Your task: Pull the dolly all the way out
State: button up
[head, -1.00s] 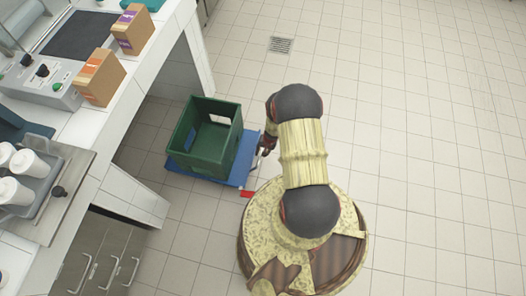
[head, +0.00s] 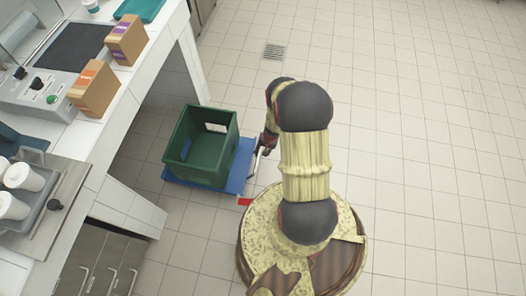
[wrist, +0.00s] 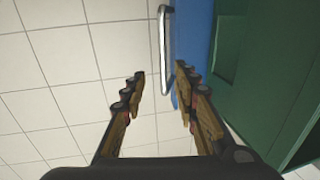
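The blue dolly (head: 236,181) stands on the tiled floor beside the counter's opening, with a green crate (head: 193,172) on it. The crate hides much of the dolly's top. A thin metal handle (head: 254,164) stands at the dolly's right side. In the wrist view the handle (wrist: 163,38) is a silver loop along the blue dolly edge (wrist: 190,35), with the crate (wrist: 262,60) to its right. My gripper (wrist: 161,75) is open, its fingers apart. The handle's near end lies in view between the fingertips; I cannot tell whether either finger touches it.
The white counter (head: 125,130) runs along the left, bearing brown boxes (head: 95,88) and a tray of cups (head: 40,205). A small red and white piece (head: 245,201) lies by the dolly's near corner. The floor right of my arm is clear.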

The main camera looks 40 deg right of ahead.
jog(key=shift+s+r, duration=0.15)
jog(key=shift+r, duration=0.6)
